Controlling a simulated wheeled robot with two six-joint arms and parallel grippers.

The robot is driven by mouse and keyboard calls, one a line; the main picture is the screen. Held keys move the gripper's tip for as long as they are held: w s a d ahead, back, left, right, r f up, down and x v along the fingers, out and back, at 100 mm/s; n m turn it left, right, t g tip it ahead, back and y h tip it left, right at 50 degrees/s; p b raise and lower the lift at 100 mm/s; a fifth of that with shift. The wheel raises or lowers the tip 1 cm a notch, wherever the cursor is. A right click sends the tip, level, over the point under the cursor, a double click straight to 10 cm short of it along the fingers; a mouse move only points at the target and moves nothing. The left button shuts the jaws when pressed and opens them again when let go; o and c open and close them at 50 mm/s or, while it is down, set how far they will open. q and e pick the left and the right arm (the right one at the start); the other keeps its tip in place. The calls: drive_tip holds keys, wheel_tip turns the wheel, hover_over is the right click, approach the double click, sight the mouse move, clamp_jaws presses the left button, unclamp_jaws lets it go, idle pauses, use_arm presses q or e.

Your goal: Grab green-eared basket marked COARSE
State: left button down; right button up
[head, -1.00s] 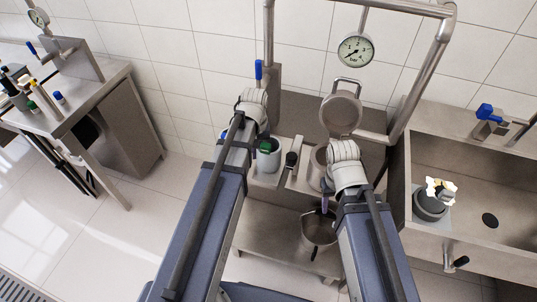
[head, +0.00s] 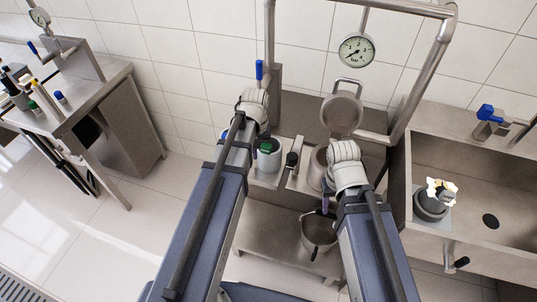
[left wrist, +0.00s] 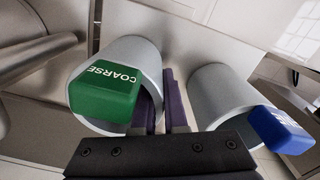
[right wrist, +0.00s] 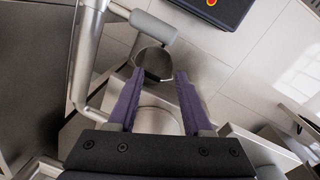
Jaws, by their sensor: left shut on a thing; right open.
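The grey cylindrical basket (left wrist: 112,60) has a green ear (left wrist: 105,92) marked COARSE in the left wrist view. In the head view its green ear (head: 265,148) shows just beyond my left wrist. My left gripper (left wrist: 163,100) is shut on the basket's wall, with one purple finger at the inside of the rim and the other outside. My right gripper (right wrist: 160,78) is open and empty, with a metal pail (right wrist: 154,63) beyond its fingers. In the head view my right arm hides most of that gripper.
A second grey basket (left wrist: 222,88) with a blue ear (left wrist: 283,130) stands close beside the outer left finger. A round metal lid (head: 341,114) stands raised behind my right wrist. A sink (head: 470,170) is at the right, and a side table (head: 75,105) at the left.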

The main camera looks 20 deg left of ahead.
use_arm(q)
drive_tip(key=shift+r, duration=0.15)
wheel_tip(320, 180, up, 10)
drive_tip(key=p, duration=1)
